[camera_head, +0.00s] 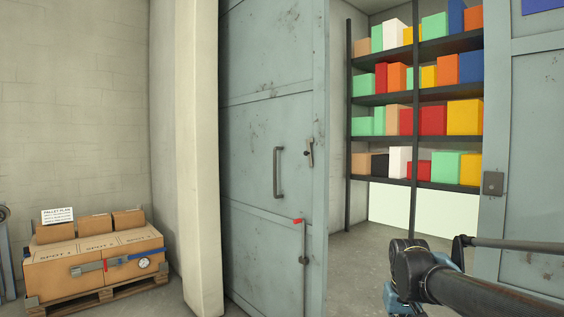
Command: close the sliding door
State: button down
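The sliding door (250,130) is a worn grey-blue metal panel in the middle of the head view. It stands open, with a wide gap between its right edge and the grey-blue panel (535,130) at the right. The door has a vertical bar handle (278,172), a small latch (309,153) and a lower vertical rod with a red top (298,221). A metal plate (493,183) sits on the left edge of the right panel. My dark arm shows at the lower right, in front of the gap and apart from the door handle in the picture. My gripper's fingers cannot be made out.
Through the gap stands a dark shelf rack (417,97) with many coloured boxes. A pale pillar (200,150) stands left of the door. Cardboard boxes (85,275) with tools on them sit on a wooden pallet (105,297) at lower left. The doorway floor looks clear.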

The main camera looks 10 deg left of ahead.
aim_at(274, 66)
jog(key=u, duration=0.4)
jog(key=i, duration=1.3)
jog(key=u, duration=0.7)
